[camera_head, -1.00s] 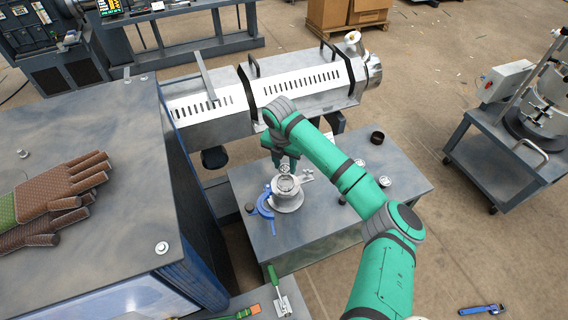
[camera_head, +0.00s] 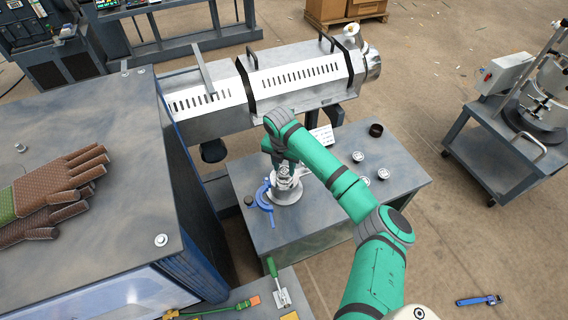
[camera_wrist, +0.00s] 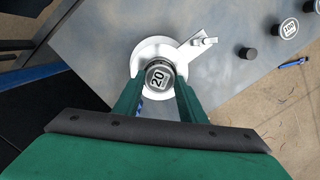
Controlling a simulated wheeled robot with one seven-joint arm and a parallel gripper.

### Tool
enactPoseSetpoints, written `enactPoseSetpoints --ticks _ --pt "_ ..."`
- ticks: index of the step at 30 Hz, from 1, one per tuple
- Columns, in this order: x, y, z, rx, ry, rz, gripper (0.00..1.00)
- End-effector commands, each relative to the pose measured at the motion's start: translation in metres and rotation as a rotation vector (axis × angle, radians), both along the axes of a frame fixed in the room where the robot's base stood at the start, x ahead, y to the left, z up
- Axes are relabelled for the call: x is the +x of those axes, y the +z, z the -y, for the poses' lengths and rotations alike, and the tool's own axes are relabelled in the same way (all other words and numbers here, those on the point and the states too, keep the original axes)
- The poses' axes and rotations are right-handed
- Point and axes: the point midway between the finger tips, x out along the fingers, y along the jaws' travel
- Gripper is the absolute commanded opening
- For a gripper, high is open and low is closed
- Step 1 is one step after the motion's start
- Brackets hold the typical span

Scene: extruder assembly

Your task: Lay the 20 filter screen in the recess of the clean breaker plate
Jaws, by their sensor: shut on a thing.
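The 20 filter screen (camera_wrist: 157,76) is a small round disc with a black "20" on its face, seen between my fingertips in the wrist view. My gripper (camera_wrist: 158,84) is shut on it; in the head view my gripper (camera_head: 284,166) is over the metal fixture. The fixture (camera_head: 287,194) is a round silver flange with a raised middle and a side arm; its rim (camera_wrist: 143,55) shows around the screen in the wrist view. The breaker plate and its recess are hidden beneath the screen and gripper, so I cannot tell whether they touch.
A blue tool (camera_head: 262,197) lies left of the fixture on the grey table (camera_head: 320,222). Several small round pieces stand to the right, one marked 100 (camera_wrist: 289,28). The table's front is clear.

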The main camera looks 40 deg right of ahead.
Motion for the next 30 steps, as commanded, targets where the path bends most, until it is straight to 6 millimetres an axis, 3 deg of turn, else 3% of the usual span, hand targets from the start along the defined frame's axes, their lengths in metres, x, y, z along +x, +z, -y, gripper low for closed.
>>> enactPoseSetpoints --ticks 14,15,17,30 --pt "-0.0001 -0.0036 -0.0001 0.0 0.001 0.0 0.16" --pt "0.0 -0.0036 0.0 0.0 0.001 0.0 0.47" --pt "0.0 -0.0035 -0.0001 0.0 0.001 0.0 0.59" --pt "0.0 -0.0035 -0.0001 0.0 0.001 0.0 0.59"
